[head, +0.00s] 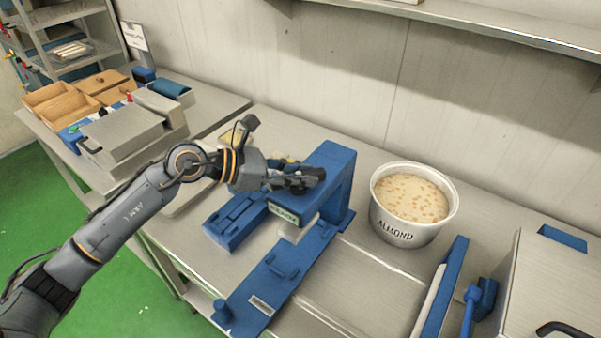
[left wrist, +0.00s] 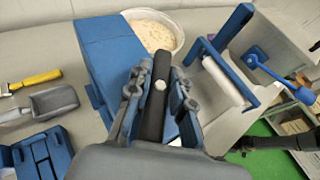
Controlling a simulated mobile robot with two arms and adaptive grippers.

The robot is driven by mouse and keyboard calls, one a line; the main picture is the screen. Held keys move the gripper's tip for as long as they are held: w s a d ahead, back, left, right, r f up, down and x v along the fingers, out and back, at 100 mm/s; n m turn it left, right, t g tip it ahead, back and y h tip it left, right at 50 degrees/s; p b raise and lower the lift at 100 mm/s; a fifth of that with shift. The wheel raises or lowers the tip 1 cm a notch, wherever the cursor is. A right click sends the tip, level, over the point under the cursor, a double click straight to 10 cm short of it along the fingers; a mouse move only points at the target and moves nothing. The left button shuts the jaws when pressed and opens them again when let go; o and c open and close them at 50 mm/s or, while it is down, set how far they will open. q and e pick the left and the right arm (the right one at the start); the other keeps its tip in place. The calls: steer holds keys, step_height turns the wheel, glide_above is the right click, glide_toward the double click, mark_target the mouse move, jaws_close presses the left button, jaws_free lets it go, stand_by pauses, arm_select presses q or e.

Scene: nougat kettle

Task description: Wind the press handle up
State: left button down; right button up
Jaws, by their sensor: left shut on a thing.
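The blue press (head: 325,178) stands on the steel table in the middle of the head view. Its blue body also shows in the left wrist view (left wrist: 110,48). My left gripper (head: 300,180) is at the top of the press. It is shut on the black press handle (left wrist: 158,95), which lies between the two fingers in the left wrist view. The gripper and arm partly hide the handle in the head view. A blue base plate (head: 270,285) extends from under the press toward the front. My right gripper is not in view.
A white tub marked ALMOND (head: 408,215) stands right of the press. A blue-framed roller unit (head: 445,285) and a steel box (head: 555,290) are at the right. Wooden boxes (head: 65,97) stand at the back left. A scoop (left wrist: 50,103) lies beside the press.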

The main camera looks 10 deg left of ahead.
arm_select(q)
steer(key=c, duration=1.2)
jaws_free()
steer(key=v, duration=1.2)
steer(key=shift+s+f, duration=0.1)
